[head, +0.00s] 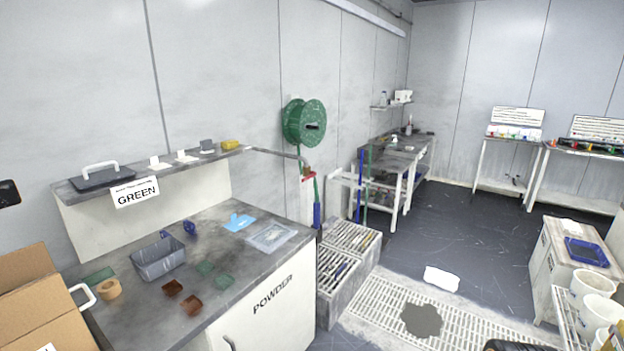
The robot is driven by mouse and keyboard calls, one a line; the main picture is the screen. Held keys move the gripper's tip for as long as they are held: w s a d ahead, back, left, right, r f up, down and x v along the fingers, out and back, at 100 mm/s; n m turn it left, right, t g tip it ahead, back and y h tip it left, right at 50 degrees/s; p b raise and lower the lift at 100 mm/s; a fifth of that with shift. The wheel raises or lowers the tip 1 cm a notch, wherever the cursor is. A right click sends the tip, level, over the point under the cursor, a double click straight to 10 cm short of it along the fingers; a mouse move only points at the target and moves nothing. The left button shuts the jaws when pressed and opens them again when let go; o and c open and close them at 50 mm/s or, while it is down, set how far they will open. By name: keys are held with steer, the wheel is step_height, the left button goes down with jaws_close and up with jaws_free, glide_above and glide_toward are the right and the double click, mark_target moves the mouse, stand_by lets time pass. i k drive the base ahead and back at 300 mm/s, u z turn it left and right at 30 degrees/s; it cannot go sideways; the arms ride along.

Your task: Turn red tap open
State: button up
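The red tap (308,176) is small in the head view, on the brownish pipe fitting below the green hose reel, near the left wall. Its red handle looks roughly level, but it is too small to tell whether the tap is open or shut. A green hose hangs just beside it, with a blue end lower down. I cannot make out my gripper in this view, and nothing is seen touching the tap.
The green hose reel (304,122) is on the wall. The powder counter (222,266) stands at the left front. Slatted grey basins (337,268) stand below the tap. A floor grating (385,308) bears a dark patch. Dark floor is open at the centre right.

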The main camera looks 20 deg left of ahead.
mark_target(313, 174)
steer(key=u, duration=0.15)
steer(key=i, duration=0.75)
steer(key=u, duration=0.65)
steer(key=i, duration=1.4)
steer(key=u, duration=0.35)
